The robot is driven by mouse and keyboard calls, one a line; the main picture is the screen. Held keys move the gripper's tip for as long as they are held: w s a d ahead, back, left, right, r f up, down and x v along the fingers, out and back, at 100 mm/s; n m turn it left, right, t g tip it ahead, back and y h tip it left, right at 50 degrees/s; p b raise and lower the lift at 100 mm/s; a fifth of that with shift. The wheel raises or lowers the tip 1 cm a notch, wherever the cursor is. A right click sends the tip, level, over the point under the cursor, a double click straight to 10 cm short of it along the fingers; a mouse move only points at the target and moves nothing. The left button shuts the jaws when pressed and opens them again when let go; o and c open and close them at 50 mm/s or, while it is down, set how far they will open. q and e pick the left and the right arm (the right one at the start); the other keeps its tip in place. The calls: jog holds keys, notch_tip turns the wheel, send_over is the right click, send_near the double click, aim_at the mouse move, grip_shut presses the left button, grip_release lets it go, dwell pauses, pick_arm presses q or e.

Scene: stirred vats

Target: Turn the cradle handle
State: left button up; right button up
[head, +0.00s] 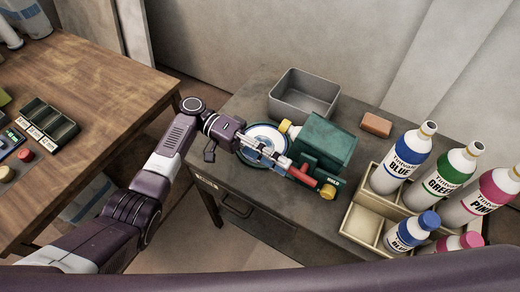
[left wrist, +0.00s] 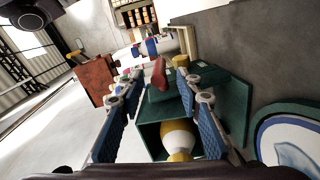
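The green cradle (head: 325,145) stands on the dark grey table, with a red handle (head: 304,178) on its near side. A yellow knob (head: 327,193) sits beside the handle. In the left wrist view the cradle (left wrist: 236,108) is open towards the camera and a white and yellow rounded thing (left wrist: 180,138) lies in it. My left gripper (head: 284,165) reaches in from the left at the cradle's near side. Its fingers are apart, and the red handle (left wrist: 158,73) shows between the fingertips; contact cannot be told. My right gripper is not in view.
A blue-rimmed white dish (head: 262,135) lies beneath my left gripper. A grey metal bin (head: 303,93) and a brown block (head: 376,125) are behind. A cream rack (head: 362,224) with several labelled bottles stands at the right. A wooden table (head: 95,80) is at the left.

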pick_arm(q)
jog(key=v, duration=0.7)
jog(key=shift+w+a, duration=0.2)
jog(key=shift+a, duration=0.1)
jog(key=shift+s, duration=0.1)
